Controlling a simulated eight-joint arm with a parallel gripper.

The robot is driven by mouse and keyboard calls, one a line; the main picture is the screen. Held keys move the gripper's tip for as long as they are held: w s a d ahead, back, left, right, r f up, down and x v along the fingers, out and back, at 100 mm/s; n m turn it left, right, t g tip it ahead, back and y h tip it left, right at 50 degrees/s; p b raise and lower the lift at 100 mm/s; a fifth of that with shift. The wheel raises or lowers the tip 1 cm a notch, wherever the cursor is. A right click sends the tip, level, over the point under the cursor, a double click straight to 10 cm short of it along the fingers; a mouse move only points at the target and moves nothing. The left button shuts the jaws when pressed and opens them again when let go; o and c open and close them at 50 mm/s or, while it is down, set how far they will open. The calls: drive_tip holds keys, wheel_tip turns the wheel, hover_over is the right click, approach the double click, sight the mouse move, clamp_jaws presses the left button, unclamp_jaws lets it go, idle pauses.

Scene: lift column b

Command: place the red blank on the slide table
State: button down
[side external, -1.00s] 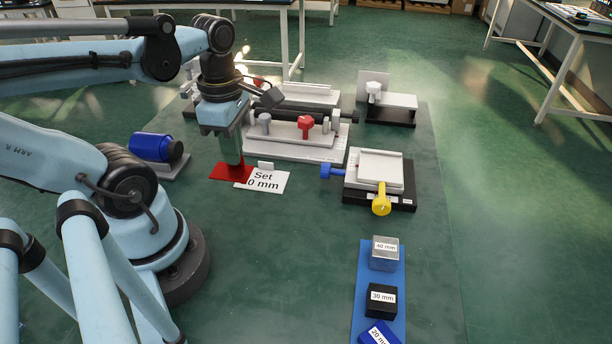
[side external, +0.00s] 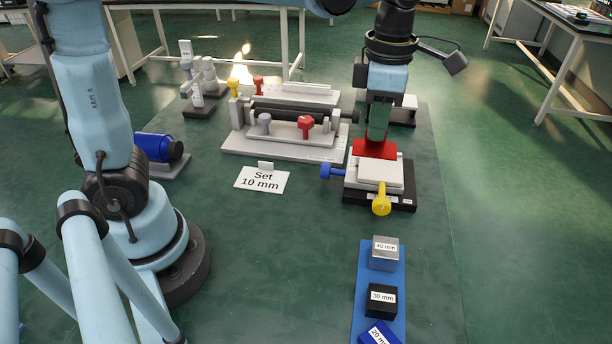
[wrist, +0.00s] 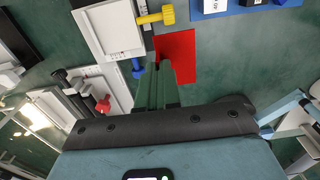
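The red blank (side external: 374,149) is a thin flat plate held by my gripper (side external: 376,136), whose fingers point down. In the side view the blank shows at the back edge of the white-topped slide table (side external: 381,174), which has a yellow handle (side external: 381,202) in front and a blue knob (side external: 328,171) at left. In the wrist view the blank (wrist: 176,57) extends beyond my fingers (wrist: 155,72), to the right of the slide table (wrist: 107,28). The blank's height over the table is hard to tell. The fingertips' grip on it is partly hidden.
A grey fixture (side external: 285,145) with red and grey knobs stands left of the slide table. Labelled blocks stand on a blue strip (side external: 367,262) in front.

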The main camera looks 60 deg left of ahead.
drive_tip(key=w+d, duration=0.2)
drive_tip(key=d, duration=0.2)
hover_over(380, 161)
drive_tip(key=f, duration=0.7)
drive_tip(key=shift+d+f, duration=0.15)
drive_tip(key=shift+d, duration=0.05)
drive_tip(key=shift+a+f, duration=0.1)
drive_tip(key=shift+f, duration=2)
drive_tip(key=c, duration=1.3)
unclamp_jaws()
drive_tip(key=shift+f, duration=0.15)
drive_tip(key=shift+c, duration=0.2)
